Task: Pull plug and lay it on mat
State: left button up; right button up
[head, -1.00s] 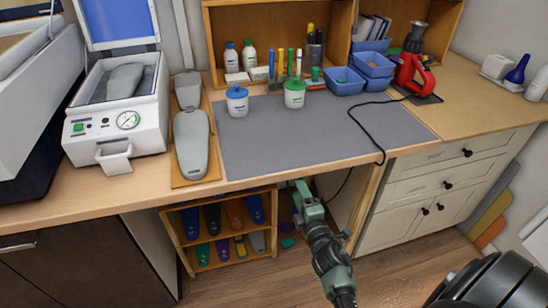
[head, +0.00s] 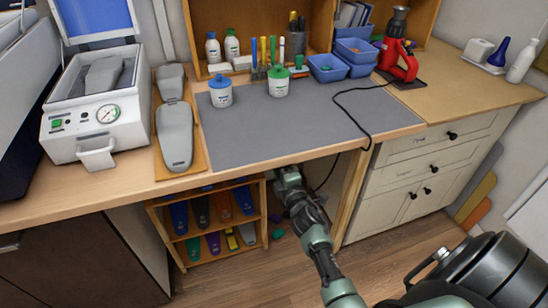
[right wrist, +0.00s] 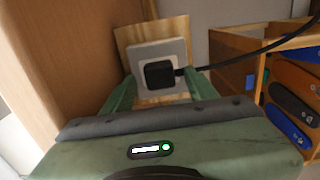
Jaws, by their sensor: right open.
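The black plug (right wrist: 159,75) sits in a pale wall socket (right wrist: 148,52) on a wooden board under the bench, with its cable (right wrist: 240,58) running right. My right gripper (right wrist: 160,88) is open, its two green fingers on either side of the plug in the right wrist view. I cannot tell whether they touch it. In the head view the right gripper (head: 287,174) reaches under the bench's front edge, and the plug is hidden. The grey mat (head: 260,135) lies on the bench top, its front part bare. My left gripper is not in view.
The black cord (head: 350,112) crosses the mat's right side and drops over the bench edge. A red tool (head: 398,62) stands behind. Two lidded jars (head: 220,96) are on the mat's back part. An insole shelf (head: 208,222) stands left of my arm; drawers (head: 420,165) stand right.

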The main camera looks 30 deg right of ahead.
jog(key=shift+w+d+r, duration=0.2)
jog(key=shift+w, duration=0.4)
jog(key=shift+r, duration=0.1)
jog(key=shift+f+b, duration=0.4)
jog(key=shift+b, duration=0.2)
dwell(0.5)
